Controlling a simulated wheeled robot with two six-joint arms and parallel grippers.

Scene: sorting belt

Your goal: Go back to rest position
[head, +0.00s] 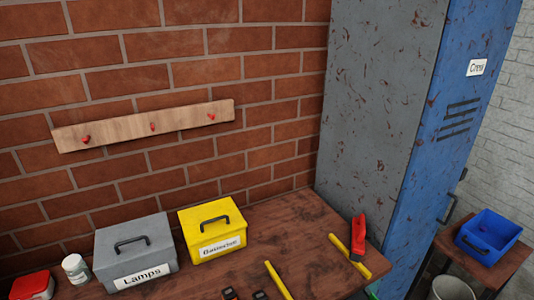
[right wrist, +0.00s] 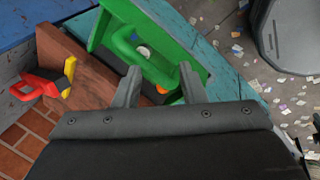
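My right gripper (right wrist: 159,70) shows in the right wrist view with its two fingers apart and nothing between them that it grips. Behind the fingers in that view is a green bin (right wrist: 194,60) with a white item and an orange item in it. I cannot tell how far the fingers are from the bin. Neither gripper shows in the head view, and my left gripper is in no view.
A wooden table (head: 300,235) holds a grey Lamps box (head: 135,255), a yellow box (head: 212,232) and a red tool (head: 358,238). A blue locker (head: 437,140) stands to its right. A blue bin (head: 488,237) sits on a small stand at the far right.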

